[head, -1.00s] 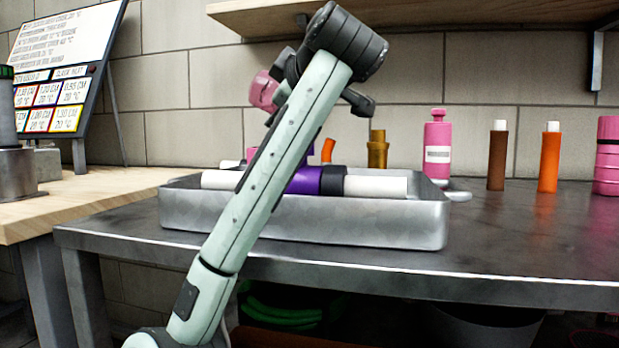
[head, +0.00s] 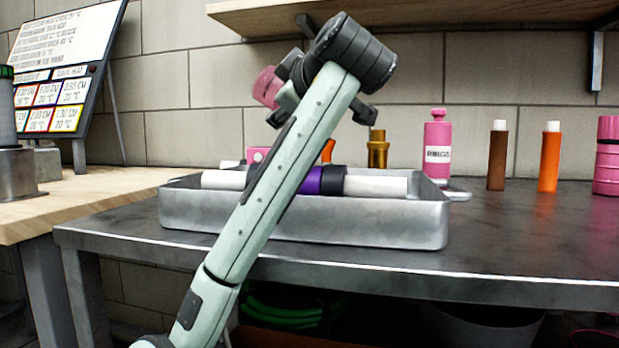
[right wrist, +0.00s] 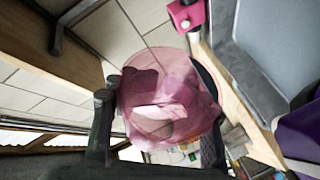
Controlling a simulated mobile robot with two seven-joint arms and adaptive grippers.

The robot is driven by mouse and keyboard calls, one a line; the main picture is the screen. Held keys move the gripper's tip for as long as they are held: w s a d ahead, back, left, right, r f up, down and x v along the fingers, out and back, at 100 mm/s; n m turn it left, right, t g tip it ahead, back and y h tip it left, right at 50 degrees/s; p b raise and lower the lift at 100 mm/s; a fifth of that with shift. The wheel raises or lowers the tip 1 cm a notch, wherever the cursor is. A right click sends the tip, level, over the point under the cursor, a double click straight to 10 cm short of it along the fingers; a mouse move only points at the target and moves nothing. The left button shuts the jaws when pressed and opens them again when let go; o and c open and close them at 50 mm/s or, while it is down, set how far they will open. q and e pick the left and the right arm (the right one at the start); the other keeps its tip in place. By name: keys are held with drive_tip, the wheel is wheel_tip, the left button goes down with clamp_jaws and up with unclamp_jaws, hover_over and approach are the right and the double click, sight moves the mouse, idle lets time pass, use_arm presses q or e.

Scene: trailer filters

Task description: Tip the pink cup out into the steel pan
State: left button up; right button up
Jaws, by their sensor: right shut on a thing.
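The pink cup (head: 267,87) is held above the back left part of the steel pan (head: 300,220), tilted and partly hidden behind my right arm. My right gripper (right wrist: 160,135) is shut on the cup, one finger on either side. In the right wrist view the cup (right wrist: 160,90) is see-through, with a paler patch inside whose nature I cannot tell. The pan holds white rollers with a purple and black middle part (head: 325,181). My left gripper is not in view.
Behind the pan stand a brass fitting (head: 377,150), a pink bottle (head: 437,150), a brown tube (head: 497,158), an orange tube (head: 549,160) and a pink container (head: 607,160). A wooden shelf (head: 420,18) hangs above. The steel table's (head: 500,250) front right is clear.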

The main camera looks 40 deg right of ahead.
drive_tip(key=shift+s+d+r+m+t, duration=0.1)
drive_tip(key=shift+s+r+m+t, duration=0.1)
drive_tip(key=shift+r+m+t, duration=0.25)
idle(0.4)
drive_tip(key=shift+s+d+r+m+t, duration=0.15)
drive_tip(key=shift+r+m+t, duration=0.15)
drive_tip(key=shift+r, duration=0.35)
idle(0.8)
